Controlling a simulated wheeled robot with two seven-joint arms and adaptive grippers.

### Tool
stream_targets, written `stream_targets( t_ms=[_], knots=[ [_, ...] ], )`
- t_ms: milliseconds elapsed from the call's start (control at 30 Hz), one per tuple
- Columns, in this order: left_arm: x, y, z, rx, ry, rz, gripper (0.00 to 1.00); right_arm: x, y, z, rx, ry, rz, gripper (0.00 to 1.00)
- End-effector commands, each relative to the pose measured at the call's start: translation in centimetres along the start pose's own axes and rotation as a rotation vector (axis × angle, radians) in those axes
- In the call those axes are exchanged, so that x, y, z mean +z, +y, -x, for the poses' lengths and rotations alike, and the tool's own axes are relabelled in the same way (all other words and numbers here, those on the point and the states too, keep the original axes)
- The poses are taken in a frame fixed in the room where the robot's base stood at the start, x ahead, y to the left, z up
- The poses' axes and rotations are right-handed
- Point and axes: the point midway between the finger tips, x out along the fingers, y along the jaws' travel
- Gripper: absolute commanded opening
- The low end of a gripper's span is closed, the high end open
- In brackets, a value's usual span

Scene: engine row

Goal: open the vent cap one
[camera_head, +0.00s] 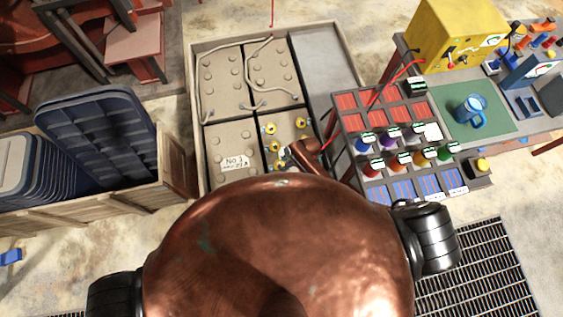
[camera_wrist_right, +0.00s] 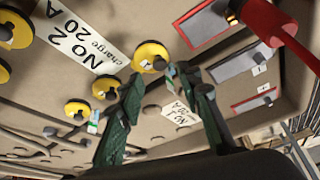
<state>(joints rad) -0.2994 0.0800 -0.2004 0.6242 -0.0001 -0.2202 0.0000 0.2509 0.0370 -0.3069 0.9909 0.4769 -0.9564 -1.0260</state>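Yellow round vent caps sit on a grey battery block, in the head view around the cap (camera_head: 270,128). In the right wrist view one yellow cap (camera_wrist_right: 150,55) lies just beyond the fingertips, and others, such as a cap (camera_wrist_right: 104,86), are to the left. I cannot tell which cap is number one. My right gripper (camera_wrist_right: 160,80) has its two dark green fingers apart with nothing seen between them. In the head view its copper-coloured arm end (camera_head: 308,156) is over the caps' right side, and the fingers are hardly visible. My left gripper is not in view.
A wooden-sided box (camera_head: 192,95) holds the battery blocks. A rack of coloured bottles (camera_head: 365,145) stands close on the right, beside a bench with a blue mug (camera_head: 472,112).

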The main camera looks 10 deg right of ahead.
Motion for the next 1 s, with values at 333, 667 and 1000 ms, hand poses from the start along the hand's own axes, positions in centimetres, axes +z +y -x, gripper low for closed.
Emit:
stream_targets(
  t_ms=[333,667,1000],
  knots=[
    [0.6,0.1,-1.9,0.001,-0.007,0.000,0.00,0.1,0.0,-4.0,-0.001,-0.001,-0.001,0.33],
    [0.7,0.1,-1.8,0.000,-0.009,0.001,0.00,0.0,0.0,-4.0,0.001,0.000,0.000,0.30],
    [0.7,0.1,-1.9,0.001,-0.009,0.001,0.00,0.0,0.0,-4.0,0.000,0.000,0.000,0.06]
  ],
)
